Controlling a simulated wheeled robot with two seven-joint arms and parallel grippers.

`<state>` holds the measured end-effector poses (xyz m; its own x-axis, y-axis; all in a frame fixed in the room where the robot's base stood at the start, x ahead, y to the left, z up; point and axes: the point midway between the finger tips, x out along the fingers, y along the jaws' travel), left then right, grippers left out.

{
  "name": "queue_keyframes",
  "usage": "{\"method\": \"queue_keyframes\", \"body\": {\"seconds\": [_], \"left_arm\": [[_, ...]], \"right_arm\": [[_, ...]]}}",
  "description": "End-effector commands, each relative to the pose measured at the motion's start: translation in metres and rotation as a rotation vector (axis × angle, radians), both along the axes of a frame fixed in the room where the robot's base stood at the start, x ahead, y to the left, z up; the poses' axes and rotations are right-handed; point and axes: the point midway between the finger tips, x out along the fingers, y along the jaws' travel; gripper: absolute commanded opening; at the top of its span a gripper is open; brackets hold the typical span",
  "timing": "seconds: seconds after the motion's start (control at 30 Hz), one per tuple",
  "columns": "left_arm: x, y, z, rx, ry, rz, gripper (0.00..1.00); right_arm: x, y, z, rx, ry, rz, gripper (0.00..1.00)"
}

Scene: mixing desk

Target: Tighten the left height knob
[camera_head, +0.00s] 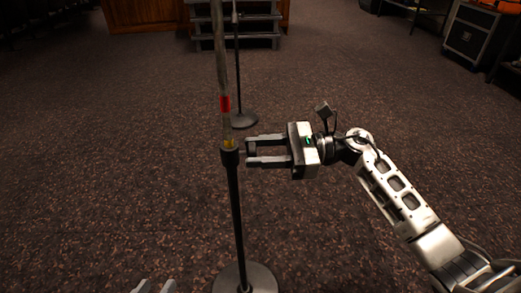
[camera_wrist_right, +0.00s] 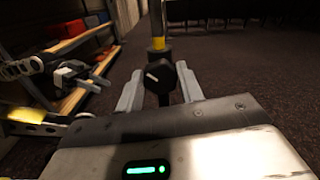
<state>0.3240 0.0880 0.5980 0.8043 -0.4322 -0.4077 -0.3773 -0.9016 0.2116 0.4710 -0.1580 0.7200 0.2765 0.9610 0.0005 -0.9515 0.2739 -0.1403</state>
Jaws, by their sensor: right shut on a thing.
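A mic stand with a black lower pole (camera_head: 236,205) stands upright in front of me. Its upper tube (camera_head: 220,60) has a red band and a yellow band just above the black collar (camera_head: 229,157). The black height knob (camera_wrist_right: 159,77), with a white line on its face, sticks out of the collar toward my right gripper. My right gripper (camera_head: 249,152) comes from the right, level with the collar, its fingers on either side of the knob and shut on it. The tips of my left gripper (camera_head: 155,287) show at the bottom edge, apart and empty; the rest is cut off.
The stand's round base (camera_head: 262,280) is on the dark carpet. A second stand (camera_head: 240,119) is behind it, before grey steps (camera_head: 235,42). A black case (camera_head: 468,42) is at the far right. The carpet around the stand is clear.

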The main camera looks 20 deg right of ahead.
Motion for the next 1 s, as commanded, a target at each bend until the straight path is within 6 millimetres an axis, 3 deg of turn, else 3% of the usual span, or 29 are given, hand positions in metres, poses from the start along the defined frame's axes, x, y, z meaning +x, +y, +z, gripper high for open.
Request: {"method": "queue_keyframes", "body": {"seconds": [0.27,1.0], "left_arm": [[-0.001,0.0,0.002,0.003,0.008,-0.002,0.36],[-0.004,0.007,-0.016,0.059,0.128,0.004,0.36]], "right_arm": [[0.0,0.0,0.0,0.027,0.106,0.003,0.14],[0.001,-0.001,0.0,0.187,0.669,0.001,0.14]]}}
